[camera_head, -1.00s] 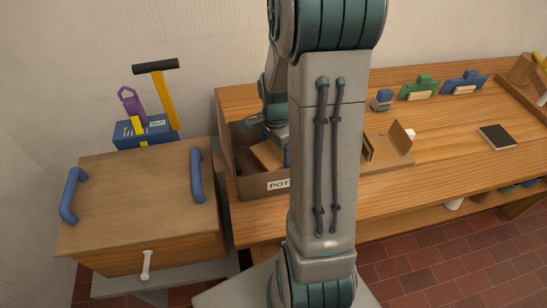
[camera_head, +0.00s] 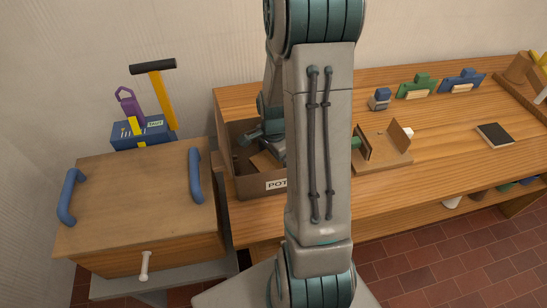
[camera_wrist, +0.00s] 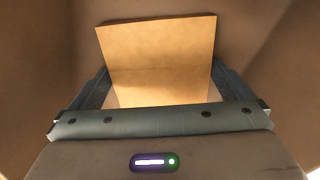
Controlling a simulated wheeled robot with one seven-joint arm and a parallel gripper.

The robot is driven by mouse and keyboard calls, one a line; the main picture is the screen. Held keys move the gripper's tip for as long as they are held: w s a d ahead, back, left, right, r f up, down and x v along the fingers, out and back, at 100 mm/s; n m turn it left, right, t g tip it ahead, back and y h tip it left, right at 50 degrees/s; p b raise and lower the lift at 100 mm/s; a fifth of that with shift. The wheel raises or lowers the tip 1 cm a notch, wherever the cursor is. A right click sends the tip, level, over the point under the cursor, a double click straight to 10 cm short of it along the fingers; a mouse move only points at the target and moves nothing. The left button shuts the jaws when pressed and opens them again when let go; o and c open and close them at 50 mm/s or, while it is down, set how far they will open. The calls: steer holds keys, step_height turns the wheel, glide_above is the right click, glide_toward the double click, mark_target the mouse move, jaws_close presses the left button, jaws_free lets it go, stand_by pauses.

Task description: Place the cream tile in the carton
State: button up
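The carton (camera_head: 262,186) is an open brown box with a partly hidden white label, on the left part of the wooden bench. My gripper (camera_head: 266,142) is down inside it, partly hidden by my own arm. A tan, cream-toned flat piece (camera_head: 266,160), which looks like the tile, is tilted inside the carton below my gripper. In the wrist view the flat piece (camera_wrist: 158,50) lies between my two widely spaced fingers, its near part brighter. Its edges lie close to both fingers; I cannot tell whether they press on it.
A wooden stand (camera_head: 385,158) with upright plates is right of the carton. Green (camera_head: 416,86) and blue (camera_head: 463,81) holders and a black tile (camera_head: 495,135) are farther right. A cabinet with blue handles (camera_head: 195,176) stands left, with a blue toolbox (camera_head: 141,133) behind it.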

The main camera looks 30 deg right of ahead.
mark_target(273, 162)
steer(key=shift+r, duration=0.15)
step_height(273, 162, up, 12)
stand_by(0.5)
steer(key=shift+a, duration=0.1)
stand_by(0.4)
